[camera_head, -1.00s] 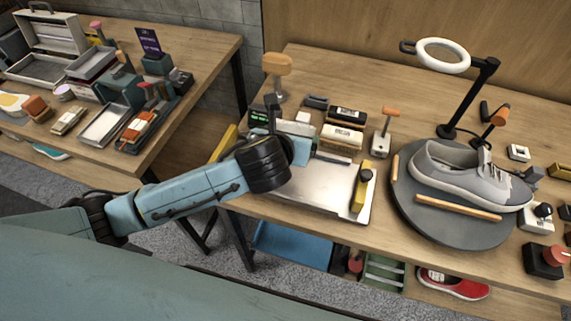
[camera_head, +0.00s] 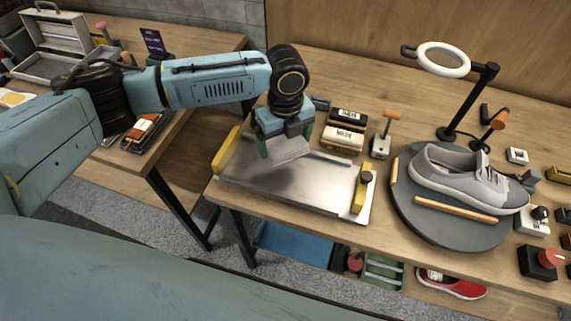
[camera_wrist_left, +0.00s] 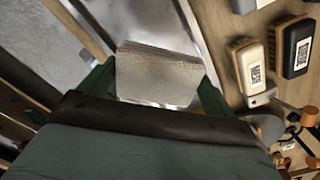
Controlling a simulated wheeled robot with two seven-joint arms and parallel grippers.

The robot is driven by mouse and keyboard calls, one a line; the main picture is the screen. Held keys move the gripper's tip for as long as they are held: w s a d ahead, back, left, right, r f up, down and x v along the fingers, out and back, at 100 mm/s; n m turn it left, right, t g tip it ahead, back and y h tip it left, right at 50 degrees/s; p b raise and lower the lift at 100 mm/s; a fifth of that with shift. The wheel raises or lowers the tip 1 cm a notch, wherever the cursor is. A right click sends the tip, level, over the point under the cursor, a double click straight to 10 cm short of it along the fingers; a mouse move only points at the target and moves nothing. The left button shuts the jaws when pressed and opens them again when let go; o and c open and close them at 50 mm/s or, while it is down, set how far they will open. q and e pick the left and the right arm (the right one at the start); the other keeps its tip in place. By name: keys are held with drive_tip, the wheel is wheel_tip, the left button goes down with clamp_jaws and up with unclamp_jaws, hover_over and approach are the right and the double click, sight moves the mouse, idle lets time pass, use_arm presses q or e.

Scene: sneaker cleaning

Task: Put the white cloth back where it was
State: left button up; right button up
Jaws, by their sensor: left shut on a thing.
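My left gripper (camera_head: 285,138) is shut on the white cloth (camera_head: 287,151), which hangs pale and flat between its fingers. My right gripper is in neither view.
The tray has yellow clamps (camera_head: 361,190) at both ends. Brushes (camera_head: 342,138) stand behind it. A grey sneaker (camera_head: 467,178) rests on a round dark turntable (camera_head: 440,228) at right, beside a ring lamp (camera_head: 443,58). The tray's middle is clear.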

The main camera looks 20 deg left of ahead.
sight(286, 142)
use_arm(q)
wheel_tip(286, 142, down, 8)
drive_tip(key=shift+f, duration=0.15)
drive_tip(key=o, duration=0.6)
wheel_tip(286, 142, up, 12)
drive_tip(key=shift+d+r, duration=0.1)
idle(0.4)
